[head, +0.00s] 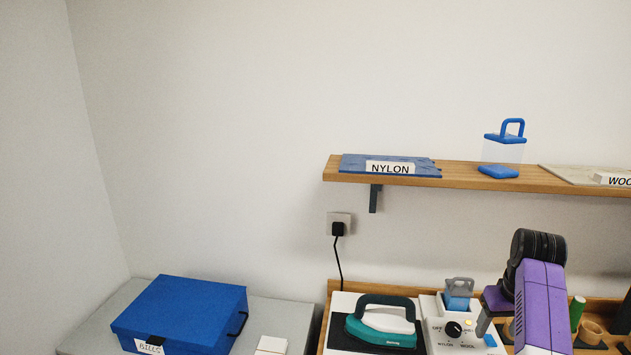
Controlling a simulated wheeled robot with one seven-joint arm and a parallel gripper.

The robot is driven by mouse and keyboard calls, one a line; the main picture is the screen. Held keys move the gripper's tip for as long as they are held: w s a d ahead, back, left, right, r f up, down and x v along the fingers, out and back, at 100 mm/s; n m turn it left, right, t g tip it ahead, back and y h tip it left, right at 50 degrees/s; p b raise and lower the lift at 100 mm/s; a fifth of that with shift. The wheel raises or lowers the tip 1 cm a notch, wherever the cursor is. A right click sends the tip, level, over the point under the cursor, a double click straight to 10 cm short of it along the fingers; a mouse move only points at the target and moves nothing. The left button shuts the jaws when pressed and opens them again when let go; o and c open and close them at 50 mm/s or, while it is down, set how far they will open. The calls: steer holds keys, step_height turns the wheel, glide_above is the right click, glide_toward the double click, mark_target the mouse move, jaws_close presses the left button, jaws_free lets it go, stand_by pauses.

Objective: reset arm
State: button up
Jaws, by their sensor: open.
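My gripper (494,326) is at the lower right in the head view, hanging at the end of my purple arm with grey fingers pointing down. It is open, and I see nothing held between the fingers. It is just right of the white control box (452,341), which has a black knob and a lit lamp. My arm hides part of the counter behind it, and I cannot tell whether the fingers touch the box.
A teal iron (385,325) stands left of the box. A blue item with a grey handle (459,291) sits at the box's back. A wooden shelf (460,177) holds labelled swatches and a blue-lidded container (503,150). A blue case (185,312) lies left. Green spool (577,309) stands right.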

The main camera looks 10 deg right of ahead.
steer(key=w+d+r+t+h, duration=0.2)
steer(key=w+d+r+t, duration=0.1)
steer(key=w+t, duration=0.1)
steer(key=s+a+f+n+t+h+b, duration=0.1)
steer(key=s+a+f+t+b, duration=0.35)
steer(key=s+a+t, duration=0.9)
steer(key=s+a+g+y, duration=0.1)
steer(key=s+a, duration=0.4)
steer(key=s, duration=0.7)
steer(key=s+a+f+n+g+y+b, duration=0.1)
steer(key=s+a+g, duration=0.1)
steer(key=s+a, duration=0.4)
steer(key=s+a+f+g+y, duration=0.1)
steer(key=s+a, duration=0.5)
steer(key=s, duration=1.1)
steer(key=shift+s+f+g+y, duration=0.15)
steer(key=shift+s+g+y, duration=0.15)
steer(key=shift+g+y, duration=0.25)
